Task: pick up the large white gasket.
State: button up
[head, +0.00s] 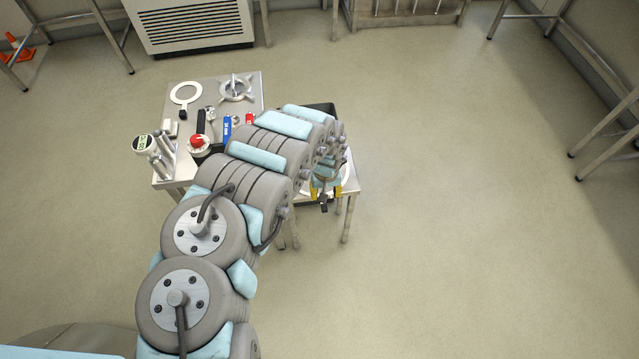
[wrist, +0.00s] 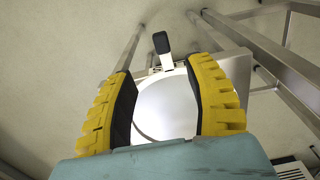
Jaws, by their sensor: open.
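The large white gasket (wrist: 167,64) is a pale round piece with a black tab (wrist: 163,42), seen between the fingers in the wrist view. In the head view a sliver of its white rim (head: 347,161) shows beside my arm at the right end of the table, and the arm hides most of it. My gripper (head: 325,188) is over that end, its yellow fingers spread. In the wrist view my gripper (wrist: 165,98) is open, one finger on each side of the gasket. I cannot tell whether the fingers touch it.
A smaller white ring with a black handle (head: 185,94) lies on the metal table (head: 215,90). Near it are a metal spoked part (head: 236,89), a red-knobbed part (head: 198,144), a round gauge (head: 143,144) and metal cylinders (head: 160,165). The floor to the right is clear.

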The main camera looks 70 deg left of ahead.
aim_at(324, 207)
jog(key=shift+s+f+b, duration=0.2)
jog(key=shift+f+b, duration=1.6)
jog(key=shift+f, duration=2.75)
jog(key=shift+d, duration=0.1)
grip_shut()
